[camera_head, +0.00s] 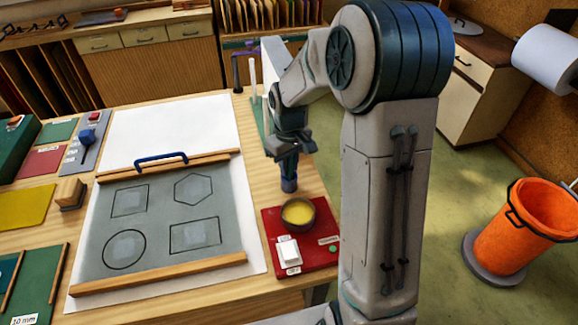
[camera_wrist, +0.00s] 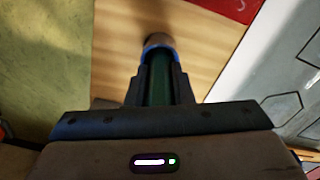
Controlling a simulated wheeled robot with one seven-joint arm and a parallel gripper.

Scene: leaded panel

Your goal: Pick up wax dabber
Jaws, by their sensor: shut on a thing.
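The wax dabber (camera_head: 289,184) hangs below my gripper (camera_head: 287,158), over the right part of the table. In the wrist view my gripper (camera_wrist: 159,75) is shut on the dabber (camera_wrist: 158,62), which has a dark green body, a blue band and a tan end pointing away from the palm. The fingers press on both sides of the green body. The dabber looks roughly upright in the head view. I cannot tell how far its lower end is from the wood.
A red mat (camera_head: 268,237) in front bears a round pot of yellow wax (camera_head: 298,213) and a white block (camera_head: 289,252). The grey panel (camera_head: 165,213) with wooden strips and a blue handle (camera_head: 160,159) lies left. An orange bin (camera_head: 540,215) stands on the floor at right.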

